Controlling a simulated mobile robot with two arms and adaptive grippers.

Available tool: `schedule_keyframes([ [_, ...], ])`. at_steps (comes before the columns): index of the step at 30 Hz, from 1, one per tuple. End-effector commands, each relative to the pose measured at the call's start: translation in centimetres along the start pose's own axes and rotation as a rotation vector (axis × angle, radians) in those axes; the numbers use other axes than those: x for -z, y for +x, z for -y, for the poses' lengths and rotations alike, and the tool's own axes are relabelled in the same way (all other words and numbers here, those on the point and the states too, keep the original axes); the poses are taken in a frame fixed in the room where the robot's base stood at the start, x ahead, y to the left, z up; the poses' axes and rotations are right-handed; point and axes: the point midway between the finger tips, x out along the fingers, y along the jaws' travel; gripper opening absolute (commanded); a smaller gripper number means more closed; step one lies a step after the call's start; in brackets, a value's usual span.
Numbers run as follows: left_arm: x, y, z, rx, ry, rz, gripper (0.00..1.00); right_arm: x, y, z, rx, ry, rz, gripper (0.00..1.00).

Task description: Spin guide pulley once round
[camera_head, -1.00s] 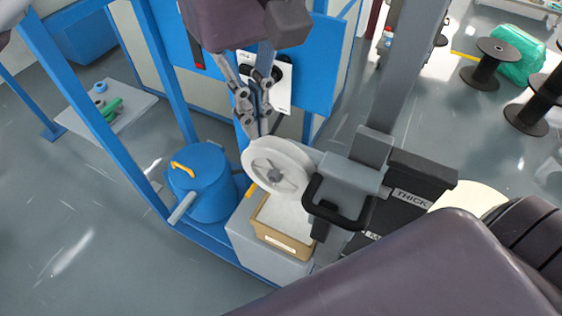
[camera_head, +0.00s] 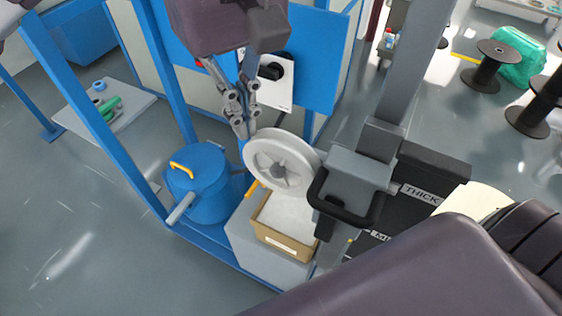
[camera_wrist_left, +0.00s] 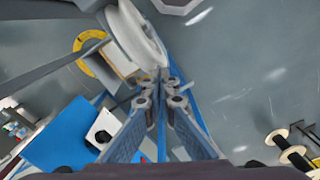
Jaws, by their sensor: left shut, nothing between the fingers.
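The guide pulley (camera_head: 297,155) is a white wheel with a grey hub, standing tilted above a small tray. It also shows in the left wrist view (camera_wrist_left: 132,32), at the top just beyond the fingertips. My left gripper (camera_head: 245,137) comes down from above and is shut and empty. Its fingertips are at the upper left rim of the pulley; I cannot tell whether they touch it. In the left wrist view the gripper (camera_wrist_left: 164,76) has its fingertips close together near the rim's lower end. My right gripper is not in view.
A grey block with a black handle (camera_head: 347,212) stands close right of the pulley. A tan tray (camera_head: 285,242) lies below it. A blue drum (camera_head: 208,190) stands to the left, and a blue panel (camera_head: 318,60) is behind. Open floor lies at the left.

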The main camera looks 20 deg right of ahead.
Motion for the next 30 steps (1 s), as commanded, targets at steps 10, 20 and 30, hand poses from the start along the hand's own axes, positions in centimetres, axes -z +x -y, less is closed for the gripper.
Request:
schedule_keyframes([
  [10, -0.1, 5.7, 0.3, 0.002, 0.024, 0.021, 0.00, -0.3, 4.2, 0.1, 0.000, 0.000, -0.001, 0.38],
  [20, 2.5, 5.5, 1.6, -0.001, 0.018, 0.019, 0.00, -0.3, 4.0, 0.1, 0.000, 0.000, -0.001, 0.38],
  [30, 3.0, 5.5, 1.9, 0.002, 0.015, 0.014, 0.00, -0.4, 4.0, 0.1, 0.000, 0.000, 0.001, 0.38],
])
